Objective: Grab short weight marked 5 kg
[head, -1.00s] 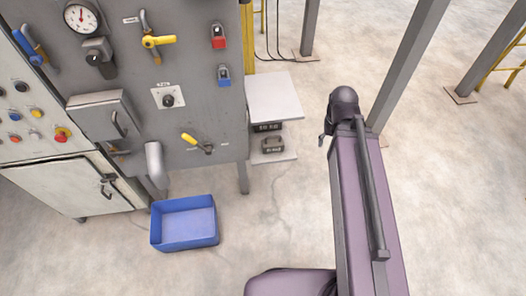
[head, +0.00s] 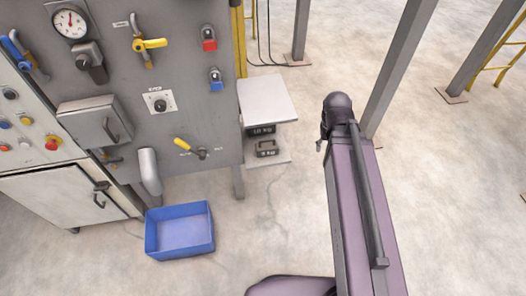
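A short dark weight (head: 266,148) with a handle-like top sits on the low shelf (head: 281,158) beside the machine. Its small label ends in "kg", but the number is too blurred to read surely. A second dark weight (head: 261,131) marked 10 kg stands behind it, partly hidden under the upper white shelf. My gripper (head: 322,138) is seen only as a small dark part at the far end of my purple arm, to the right of the weights and apart from them in the picture. Its fingers cannot be made out.
The white upper shelf (head: 267,100) overhangs the weights. The grey machine panel (head: 185,110) with valves and padlocks stands left. A blue bin (head: 180,232) sits on the floor below it. Grey posts (head: 398,65) rise at right. The floor right of the shelves is clear.

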